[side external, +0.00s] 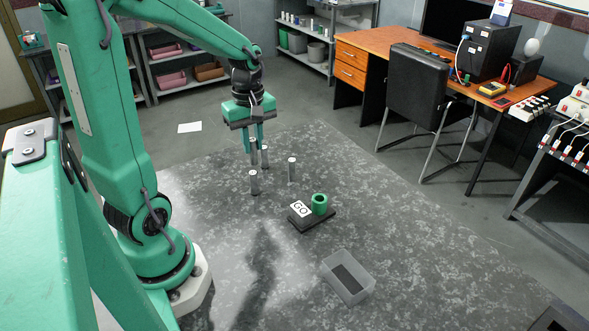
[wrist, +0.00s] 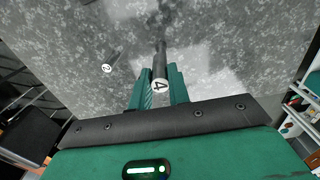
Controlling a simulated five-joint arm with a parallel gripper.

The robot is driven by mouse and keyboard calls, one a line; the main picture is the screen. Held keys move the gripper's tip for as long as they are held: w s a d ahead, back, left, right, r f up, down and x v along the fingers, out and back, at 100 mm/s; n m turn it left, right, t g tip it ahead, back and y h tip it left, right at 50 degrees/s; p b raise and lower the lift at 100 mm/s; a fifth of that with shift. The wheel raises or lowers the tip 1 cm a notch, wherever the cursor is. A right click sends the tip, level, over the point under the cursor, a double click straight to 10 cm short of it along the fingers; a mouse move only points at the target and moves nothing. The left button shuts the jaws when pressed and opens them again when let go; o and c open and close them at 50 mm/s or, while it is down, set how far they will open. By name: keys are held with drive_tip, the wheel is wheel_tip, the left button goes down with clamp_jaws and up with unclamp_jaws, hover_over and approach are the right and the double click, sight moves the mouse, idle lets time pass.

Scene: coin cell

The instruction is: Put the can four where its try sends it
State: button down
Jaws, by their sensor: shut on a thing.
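My gripper (side external: 255,140) is shut on the can four (wrist: 159,70), a slim grey cylinder with a white end marked 4. In the wrist view it sits between the green fingers. In the side view, slim grey cans with pale tops stand on the mat at the front (side external: 253,184) and to the right (side external: 292,173); their numbers are too small to read. A can marked 2 (wrist: 107,67) shows left of my gripper in the wrist view. A dark block (side external: 314,219) bears a white GO label (side external: 300,209) and a green ring-like holder (side external: 320,203).
A translucent open bin (side external: 367,291) with a dark strip inside lies front right of the block. A dark object (side external: 560,318) is cut off at the lower right. The grey mat (side external: 430,260) is clear right of the block. A chair (side external: 415,88) and desk stand behind.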

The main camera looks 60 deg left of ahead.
drive_tip(key=shift+s+a, duration=0.1)
drive_tip(key=shift+a, duration=0.1)
drive_tip(key=shift+s+a+f, duration=0.5)
drive_tip(key=shift+a+f, duration=1.35)
drive_tip(key=shift+s+a+f, duration=0.5)
drive_tip(key=shift+a+f, duration=1.3)
drive_tip(key=shift+a, duration=0.05)
drive_tip(key=shift+s+a+f, duration=0.5)
drive_tip(key=shift+a+f, duration=1.35)
drive_tip(key=shift+f, duration=0.1)
drive_tip(key=c, duration=1.3)
unclamp_jaws()
wheel_tip(320, 180, up, 12)
drive_tip(key=shift+r, duration=0.15)
drive_tip(key=shift+d, duration=0.1)
